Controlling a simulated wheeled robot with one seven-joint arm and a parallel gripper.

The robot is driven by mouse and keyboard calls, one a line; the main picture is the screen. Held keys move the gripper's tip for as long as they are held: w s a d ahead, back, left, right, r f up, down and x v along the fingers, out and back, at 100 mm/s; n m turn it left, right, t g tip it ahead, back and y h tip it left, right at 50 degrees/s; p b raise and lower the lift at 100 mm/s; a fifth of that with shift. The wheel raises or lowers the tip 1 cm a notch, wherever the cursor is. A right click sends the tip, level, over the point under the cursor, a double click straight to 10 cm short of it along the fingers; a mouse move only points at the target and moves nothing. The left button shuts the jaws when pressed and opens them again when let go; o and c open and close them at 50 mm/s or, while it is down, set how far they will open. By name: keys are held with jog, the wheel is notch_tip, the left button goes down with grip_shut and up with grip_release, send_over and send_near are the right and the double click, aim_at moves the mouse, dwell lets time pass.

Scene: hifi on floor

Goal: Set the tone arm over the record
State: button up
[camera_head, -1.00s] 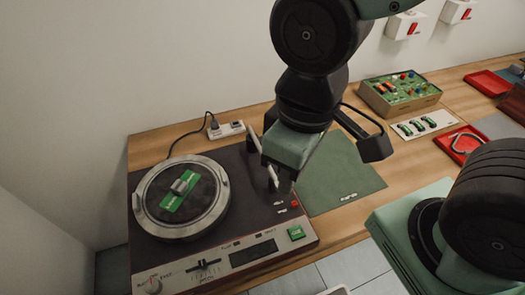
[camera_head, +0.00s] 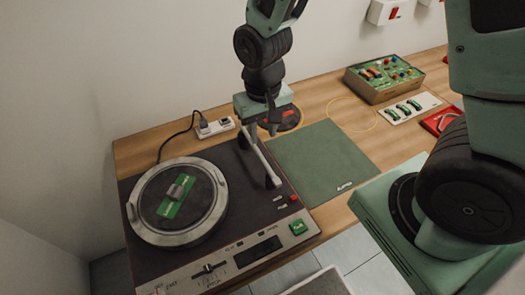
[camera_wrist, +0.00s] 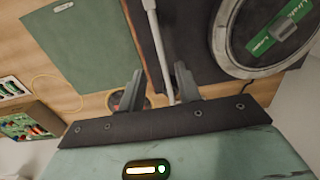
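The turntable (camera_head: 140,262) stands at the left of the bench. Its round platter has a silver rim and a dark record (camera_head: 205,190) with a green label strip across the middle. The pale, thin tone arm (camera_head: 258,152) lies right of the platter, off the record; it also shows in the wrist view (camera_wrist: 160,50). My gripper (camera_head: 262,127) is above the tone arm's far end. In the wrist view my gripper (camera_wrist: 160,82) has its fingers apart, with the tone arm appearing between them. I cannot tell whether they touch it.
A green mat (camera_head: 325,160) lies right of the turntable. A power strip (camera_head: 215,128) sits behind, its cable leading left. A dark round thing (camera_head: 293,116) is partly hidden behind my gripper. A box with coloured knobs (camera_head: 385,78) and a white panel (camera_head: 408,107) stand farther right.

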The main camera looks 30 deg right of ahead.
aim_at(262, 158)
notch_tip(262, 158, down, 9)
jog(key=shift+r+p, duration=0.2)
jog(key=shift+p, duration=0.15)
grip_shut()
